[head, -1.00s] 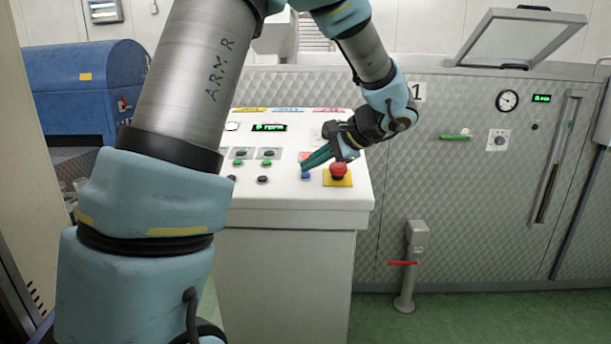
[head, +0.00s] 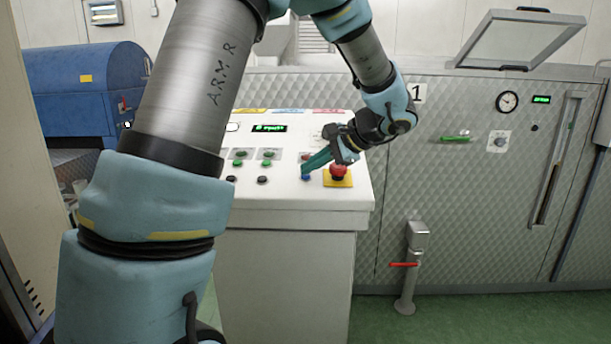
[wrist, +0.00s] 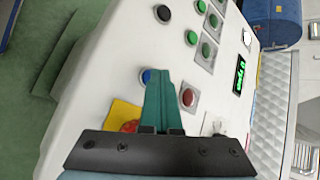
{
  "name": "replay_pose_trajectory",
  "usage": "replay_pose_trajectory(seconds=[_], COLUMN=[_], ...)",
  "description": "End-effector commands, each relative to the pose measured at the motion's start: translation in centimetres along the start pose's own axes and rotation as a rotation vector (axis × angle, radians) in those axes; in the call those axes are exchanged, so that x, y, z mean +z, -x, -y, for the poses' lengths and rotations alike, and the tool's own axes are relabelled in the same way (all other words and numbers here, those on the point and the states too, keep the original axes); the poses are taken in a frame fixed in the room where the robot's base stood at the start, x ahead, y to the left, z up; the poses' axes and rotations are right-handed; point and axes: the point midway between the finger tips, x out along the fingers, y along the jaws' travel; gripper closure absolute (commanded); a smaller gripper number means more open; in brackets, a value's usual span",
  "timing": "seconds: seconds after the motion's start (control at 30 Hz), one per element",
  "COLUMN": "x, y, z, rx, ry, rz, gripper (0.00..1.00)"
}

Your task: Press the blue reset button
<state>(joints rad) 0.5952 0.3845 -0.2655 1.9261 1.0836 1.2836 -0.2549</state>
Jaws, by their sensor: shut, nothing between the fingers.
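The blue button (head: 305,177) is on the sloping top of the white control console (head: 285,238), left of the red mushroom button. In the wrist view the blue button (wrist: 146,76) shows just beside the tips of the green fingers, partly covered by them. My gripper (head: 306,168) is shut and empty, with its fingertips right at the blue button in the head view. It also shows in the wrist view (wrist: 158,74), fingers together and pointing across the panel. I cannot tell whether the tips touch the button.
The red mushroom button (head: 338,171) on its yellow plate is close to the fingers. A red square-framed button (wrist: 189,97) lies on their other side. Several green and black buttons and a green display (head: 269,128) are further left. A grey quilted machine (head: 470,200) stands behind.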

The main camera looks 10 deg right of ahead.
Motion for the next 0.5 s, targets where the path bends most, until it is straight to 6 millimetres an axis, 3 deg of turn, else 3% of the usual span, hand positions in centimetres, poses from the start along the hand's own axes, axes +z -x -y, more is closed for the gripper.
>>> replay_pose_trajectory(seconds=[0.5], x=[0.8], y=[1.03], z=[0.74], rx=[0.001], ry=[0.0], rz=[0.001], gripper=[1.0])
